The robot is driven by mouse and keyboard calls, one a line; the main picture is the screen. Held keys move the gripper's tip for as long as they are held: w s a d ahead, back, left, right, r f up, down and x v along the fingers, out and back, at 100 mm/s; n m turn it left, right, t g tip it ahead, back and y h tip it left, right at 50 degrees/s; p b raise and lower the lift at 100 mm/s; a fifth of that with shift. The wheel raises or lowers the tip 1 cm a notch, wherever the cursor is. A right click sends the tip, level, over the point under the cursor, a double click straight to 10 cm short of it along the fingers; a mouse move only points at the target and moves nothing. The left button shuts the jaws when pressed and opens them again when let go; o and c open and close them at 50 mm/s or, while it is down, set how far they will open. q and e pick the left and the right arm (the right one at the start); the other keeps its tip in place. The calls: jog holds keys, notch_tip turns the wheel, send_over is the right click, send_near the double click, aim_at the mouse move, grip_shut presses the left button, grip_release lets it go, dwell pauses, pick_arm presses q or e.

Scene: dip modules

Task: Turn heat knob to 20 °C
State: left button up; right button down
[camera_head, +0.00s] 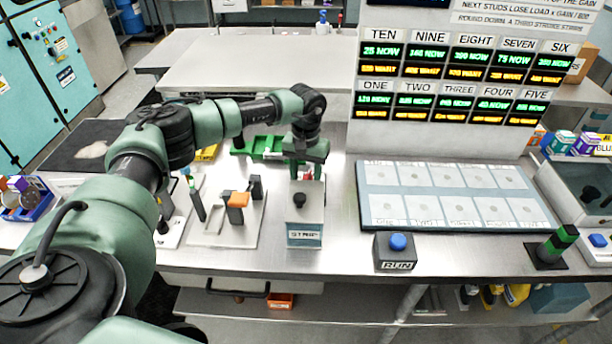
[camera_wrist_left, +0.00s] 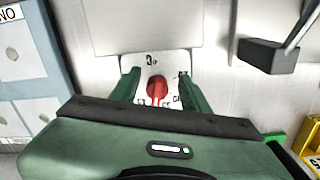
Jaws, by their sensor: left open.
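The red heat knob (camera_wrist_left: 157,92) sits on a white dial plate (camera_wrist_left: 150,65) in the left wrist view. Dark marks ring it, too small and blurred to read. My left gripper (camera_wrist_left: 159,84) is open, with one green finger on each side of the knob. My right gripper is not in view.
A green tray (camera_head: 262,145) lies behind. A RUN box with a blue button (camera_head: 397,242) and a panel of labelled pads (camera_head: 450,232) are to the right. A display board (camera_head: 440,120) stands behind.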

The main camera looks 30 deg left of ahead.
pick_arm(q)
jog(key=shift+f, duration=0.3)
grip_shut()
